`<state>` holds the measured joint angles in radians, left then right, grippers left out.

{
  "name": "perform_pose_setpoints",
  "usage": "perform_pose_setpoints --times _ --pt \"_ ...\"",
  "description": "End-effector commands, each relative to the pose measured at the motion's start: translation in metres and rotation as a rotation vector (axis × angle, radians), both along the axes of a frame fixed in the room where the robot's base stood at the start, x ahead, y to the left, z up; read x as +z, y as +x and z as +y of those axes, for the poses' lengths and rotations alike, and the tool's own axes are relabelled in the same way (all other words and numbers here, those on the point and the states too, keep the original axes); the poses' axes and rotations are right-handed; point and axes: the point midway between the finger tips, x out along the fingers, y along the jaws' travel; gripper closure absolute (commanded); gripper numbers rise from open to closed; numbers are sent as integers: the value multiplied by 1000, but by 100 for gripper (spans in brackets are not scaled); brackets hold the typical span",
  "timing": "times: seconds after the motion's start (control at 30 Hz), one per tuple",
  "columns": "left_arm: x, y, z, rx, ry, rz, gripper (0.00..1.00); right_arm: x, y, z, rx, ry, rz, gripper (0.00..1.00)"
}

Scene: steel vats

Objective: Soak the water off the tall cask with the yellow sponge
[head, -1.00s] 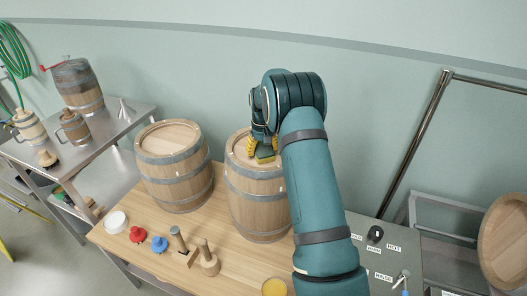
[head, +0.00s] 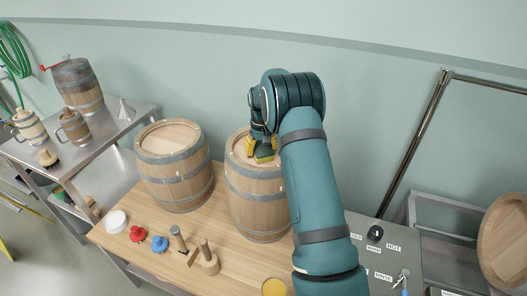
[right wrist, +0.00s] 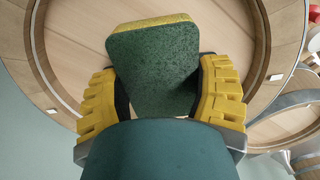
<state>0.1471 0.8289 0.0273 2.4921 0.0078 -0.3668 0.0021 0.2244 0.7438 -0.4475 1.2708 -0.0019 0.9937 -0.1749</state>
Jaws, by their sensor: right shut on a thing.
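Two banded wooden casks stand upright on the wooden table: a left cask (head: 175,172) and a right cask (head: 258,205). I cannot tell surely which is taller. My right gripper (head: 262,150) is over the lid of the right cask, shut on the sponge (head: 265,157). In the right wrist view the sponge (right wrist: 155,72) shows a dark green face and a yellow edge between the yellow finger pads (right wrist: 158,100), over a round wooden lid (right wrist: 215,22). I cannot tell whether the sponge touches the lid. No water is clearly visible. My left gripper is out of view.
On the table front are a white round piece (head: 116,222), a red knob (head: 137,233), a blue knob (head: 160,244) and a wooden mallet (head: 208,258). A steel table (head: 100,140) with mugs and another cask (head: 78,88) stands left. A labelled panel (head: 385,262) is right.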

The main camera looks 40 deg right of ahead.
Motion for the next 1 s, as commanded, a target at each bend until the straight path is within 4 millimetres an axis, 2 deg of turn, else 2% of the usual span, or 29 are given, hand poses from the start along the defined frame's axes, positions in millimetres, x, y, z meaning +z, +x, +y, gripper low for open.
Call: perform_pose_setpoints --times 0.17,1.0 --pt "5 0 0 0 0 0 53 7 0 0 0 0 -1 62" --pt "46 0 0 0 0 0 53 68 0 0 0 0 -1 62"
